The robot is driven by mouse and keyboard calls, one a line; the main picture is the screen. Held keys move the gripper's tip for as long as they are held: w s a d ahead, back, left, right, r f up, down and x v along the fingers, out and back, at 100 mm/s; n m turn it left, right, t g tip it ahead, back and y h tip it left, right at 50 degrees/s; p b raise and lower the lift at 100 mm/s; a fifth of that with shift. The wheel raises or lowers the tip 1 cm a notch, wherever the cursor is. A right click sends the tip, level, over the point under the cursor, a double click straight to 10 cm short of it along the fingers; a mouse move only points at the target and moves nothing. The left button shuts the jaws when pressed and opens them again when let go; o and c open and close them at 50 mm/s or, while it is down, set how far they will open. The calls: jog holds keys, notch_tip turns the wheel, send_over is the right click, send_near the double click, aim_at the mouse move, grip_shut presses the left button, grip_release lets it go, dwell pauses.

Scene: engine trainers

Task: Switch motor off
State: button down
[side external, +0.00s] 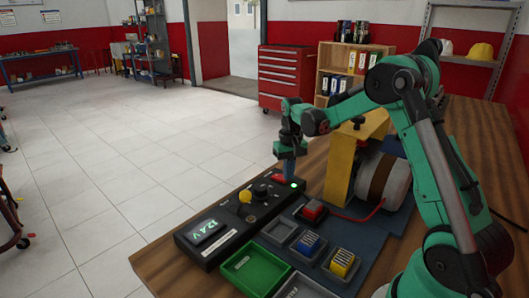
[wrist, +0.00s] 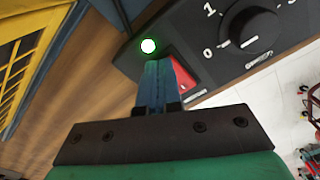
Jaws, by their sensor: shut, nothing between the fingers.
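The black control box (side external: 229,217) lies on the bench with a lit display (side external: 208,231) that seems to read 12.4 V. A red rocker switch (wrist: 186,75) sits at its far end beside a glowing green lamp (wrist: 148,46). The lamp also shows in the side view (side external: 294,186). A black dial (wrist: 251,32) marked 0 and 1 is next to the switch. My gripper (side external: 287,172) is shut and empty, fingers pointing down at the switch. In the wrist view its blue fingers (wrist: 159,80) cover part of the switch; contact cannot be told. The motor (side external: 377,183) stands behind a yellow bracket (side external: 350,160).
A green tray (side external: 254,272) and small bins with red, blue and yellow parts (side external: 342,262) stand in front. A red wire (side external: 352,217) runs to the motor. Open floor lies left of the bench.

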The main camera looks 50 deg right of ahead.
jog(key=shift+f, duration=0.3)
jog(key=shift+r, duration=0.1)
notch_tip(320, 180, up, 7)
dwell(0.7)
jog(key=s+a+r+n+t, duration=0.1)
jog(key=s+a+n+t, duration=0.2)
jog(key=a, duration=0.6)
jog(key=s+a+r+n+t, duration=0.1)
jog(key=s+a+n+t, duration=0.2)
jog(key=s+a, duration=0.3)
jog(key=a+t, duration=0.1)
jog(key=a, duration=0.2)
jog(key=shift+s+r, duration=0.2)
jog(key=shift+s, duration=0.2)
